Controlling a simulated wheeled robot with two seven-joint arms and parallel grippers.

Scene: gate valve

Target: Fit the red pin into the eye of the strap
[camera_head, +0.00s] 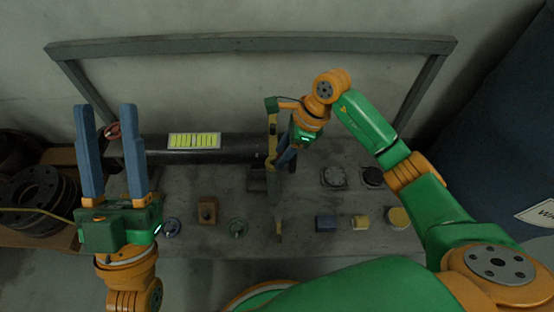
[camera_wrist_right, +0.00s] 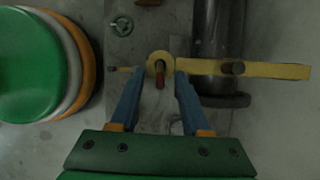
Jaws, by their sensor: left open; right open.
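The yellow strap (camera_wrist_right: 275,69) lies across the dark pipe (camera_wrist_right: 220,30) in the right wrist view, its round eye (camera_wrist_right: 151,60) at the left end. The red pin (camera_wrist_right: 160,82) overlaps the eye's opening and appears to stand in it; its depth cannot be told. My right gripper (camera_wrist_right: 158,76) is open, a blue finger on either side of the pin, with gaps visible. In the head view the strap (camera_head: 271,140) shows beside my right gripper (camera_head: 284,160), and the pin cannot be made out. My left gripper (camera_head: 105,107) is open and empty at the left, fingers pointing up.
A grey bench (camera_head: 190,236) holds a brown block (camera_head: 208,210), a blue block (camera_head: 326,223), yellow pieces and discs. A grey frame (camera_head: 250,45) stands behind. A box of black flanges (camera_head: 42,190) is at left, a dark blue cabinet (camera_head: 500,130) at right.

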